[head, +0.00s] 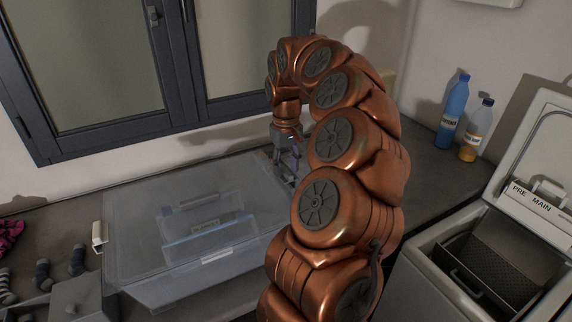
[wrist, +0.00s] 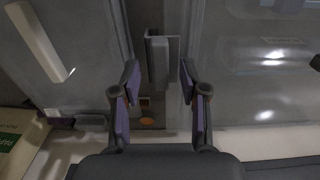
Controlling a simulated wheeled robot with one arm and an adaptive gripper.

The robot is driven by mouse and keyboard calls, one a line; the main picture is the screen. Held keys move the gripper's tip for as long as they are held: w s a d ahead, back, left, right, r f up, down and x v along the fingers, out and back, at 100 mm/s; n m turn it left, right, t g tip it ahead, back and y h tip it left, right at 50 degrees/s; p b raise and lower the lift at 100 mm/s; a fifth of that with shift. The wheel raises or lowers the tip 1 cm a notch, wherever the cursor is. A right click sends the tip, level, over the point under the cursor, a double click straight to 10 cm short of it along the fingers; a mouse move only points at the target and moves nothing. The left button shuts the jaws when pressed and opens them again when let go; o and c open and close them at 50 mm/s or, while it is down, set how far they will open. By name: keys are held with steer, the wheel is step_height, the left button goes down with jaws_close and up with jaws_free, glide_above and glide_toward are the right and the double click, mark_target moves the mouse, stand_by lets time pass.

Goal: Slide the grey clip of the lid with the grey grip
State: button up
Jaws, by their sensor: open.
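My gripper (head: 289,178) is at the back right corner of a translucent box lid (head: 140,215) in the head view. In the wrist view, my gripper (wrist: 160,80) is open, with one finger on each side of a grey clip (wrist: 161,58). The clip stands upright beside the edge of the right-hand clear lid (wrist: 270,85). I cannot tell whether the fingers touch it. A left-hand panel (wrist: 90,50) carries a pale bar (wrist: 38,42). In the head view the clip is not clearly visible.
A cream clip (head: 98,237) sits at the box's left edge. Rolled socks (head: 77,260) lie farther left. A blue bottle (head: 454,110) and an orange bottle (head: 477,132) stand at the back right. An open toploader (head: 425,265) is at the right. A window wall is behind.

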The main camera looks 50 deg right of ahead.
steer(key=shift+f, duration=0.35)
jaws_close()
stand_by(0.6)
